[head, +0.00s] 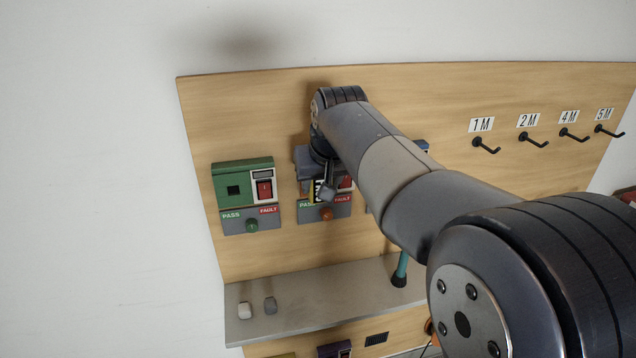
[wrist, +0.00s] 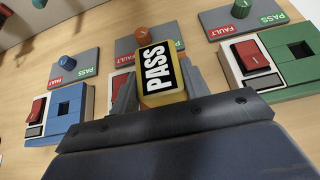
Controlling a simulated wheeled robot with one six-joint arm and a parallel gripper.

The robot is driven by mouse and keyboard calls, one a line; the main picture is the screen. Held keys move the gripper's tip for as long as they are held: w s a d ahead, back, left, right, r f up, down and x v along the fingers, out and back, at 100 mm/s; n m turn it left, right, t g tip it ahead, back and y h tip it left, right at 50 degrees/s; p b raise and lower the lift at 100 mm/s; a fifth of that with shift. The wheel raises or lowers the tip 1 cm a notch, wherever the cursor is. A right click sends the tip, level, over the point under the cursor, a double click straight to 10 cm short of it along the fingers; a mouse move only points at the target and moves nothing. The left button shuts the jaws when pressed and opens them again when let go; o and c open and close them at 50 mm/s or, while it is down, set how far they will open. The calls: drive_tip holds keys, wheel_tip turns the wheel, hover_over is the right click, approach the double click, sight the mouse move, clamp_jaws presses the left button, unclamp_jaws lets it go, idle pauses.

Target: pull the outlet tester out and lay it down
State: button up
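The outlet tester (wrist: 160,72) is a small yellow-edged block with a black and white PASS label. In the wrist view it stands between the two grey fingers of my gripper (wrist: 163,88), which appear to touch it on both sides. In the head view my gripper (head: 325,188) is at the middle test station, and only a sliver of yellow shows beside the fingers. The middle station's plate (head: 338,211) has an orange knob and PASS and FAULT labels. Its socket is hidden behind the gripper and tester, so I cannot tell whether the tester is seated.
A green station (head: 243,184) stands to the left; a blue one (wrist: 67,108) shows in the wrist view. Several labelled hooks (head: 533,140) are at right.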

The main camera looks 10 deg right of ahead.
drive_tip(key=c, duration=0.9)
drive_tip(key=shift+o, duration=0.2)
drive_tip(key=shift+s+b, duration=0.3)
drive_tip(key=shift+s, duration=1)
drive_tip(key=shift+s+b, duration=0.3)
drive_tip(key=shift+s, duration=1.4)
